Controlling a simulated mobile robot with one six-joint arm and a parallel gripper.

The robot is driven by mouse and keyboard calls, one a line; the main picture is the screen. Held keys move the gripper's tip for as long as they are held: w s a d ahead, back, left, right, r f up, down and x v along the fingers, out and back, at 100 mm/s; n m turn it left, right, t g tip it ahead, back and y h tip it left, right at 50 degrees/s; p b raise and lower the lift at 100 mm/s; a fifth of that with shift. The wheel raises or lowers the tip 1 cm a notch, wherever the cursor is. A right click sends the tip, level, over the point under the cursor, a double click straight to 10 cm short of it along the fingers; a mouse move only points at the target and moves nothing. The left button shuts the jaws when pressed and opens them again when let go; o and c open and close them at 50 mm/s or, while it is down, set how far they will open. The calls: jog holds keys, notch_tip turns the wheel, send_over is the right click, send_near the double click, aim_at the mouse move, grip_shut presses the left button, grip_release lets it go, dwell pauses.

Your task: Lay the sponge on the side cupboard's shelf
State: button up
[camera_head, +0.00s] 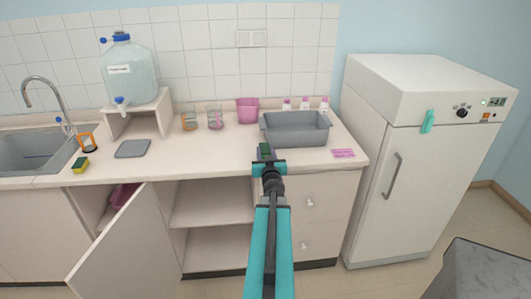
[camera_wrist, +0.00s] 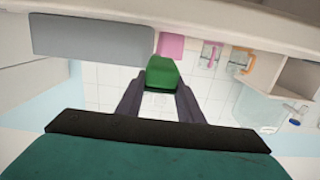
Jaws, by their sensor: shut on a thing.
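My gripper (camera_head: 266,157) is shut on a green block (camera_head: 265,149), which looks like a sponge. In the wrist view the block (camera_wrist: 163,73) sits between the two fingertips. It is held near the counter's front edge, before the grey basin; its exact height is hard to tell. A yellow sponge with a dark green top (camera_head: 80,166) lies on the counter by the sink. Below the counter a cupboard stands open, its door (camera_head: 128,248) swung out to the left. Its shelf (camera_head: 212,217) looks bare in the part that shows; my arm hides some of its right side.
A water jug (camera_head: 130,68) stands on a riser at left. A pink thing (camera_head: 122,195) lies behind the open door. A white fridge-like cabinet (camera_head: 395,200) stands right.

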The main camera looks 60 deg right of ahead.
jog(key=shift+w, duration=0.1)
jog(key=shift+w+a+r, duration=0.15)
jog(key=shift+w+a, duration=0.2)
jog(key=shift+w, duration=0.15)
jog(key=w+a+r+n+t+y, duration=0.2)
jog(key=w+a+n+t+y, duration=0.4)
jog(key=w+a, duration=0.8)
jog(key=w+a+r+n+t+y, duration=0.1)
jog(key=w+a+n+y, duration=0.3)
jog(key=w+a+y, duration=0.9)
jog(key=s+a+f+n+g+y, duration=0.2)
jog(key=a+n, duration=0.4)
jog(key=a, duration=1.5)
jog(key=s+a+f+n+g+y+b, duration=0.1)
jog(key=a+n+g+y, duration=0.4)
jog(key=a, duration=1.5)
jog(key=shift+s+a+f+n+y, duration=0.4)
jog(key=shift+f+y, duration=0.2)
jog(key=shift+y, duration=0.5)
